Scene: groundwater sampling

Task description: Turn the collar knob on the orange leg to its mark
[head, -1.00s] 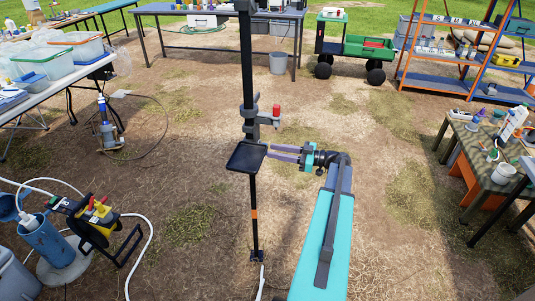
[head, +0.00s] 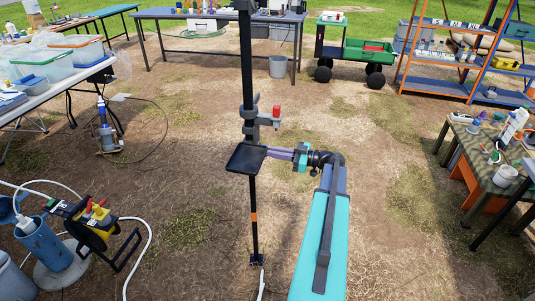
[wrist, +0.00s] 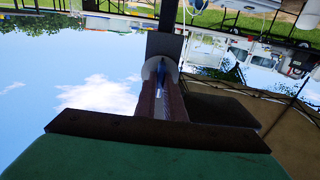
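The orange leg is a dark upright post with an orange band (head: 253,217) low on it. A grey collar (head: 249,119) with a side bracket carries a red knob (head: 277,110) on its right. A black square tray (head: 246,159) sits below the collar. My gripper (head: 269,152) points left, with its purple fingertips at the tray's right edge. In the wrist view, my fingers (wrist: 161,88) lie close together and reach a pale round disc (wrist: 151,69) with a blue centre. I cannot tell whether they hold it. No mark can be made out.
A yellow-and-black reel (head: 93,224) and blue cylinder (head: 42,242) stand at lower left with white hoses around them. A bench (head: 480,168) with bottles stands at right. A green cart (head: 366,50) and an orange shelf (head: 439,86) are behind. Ground around the post is mostly clear.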

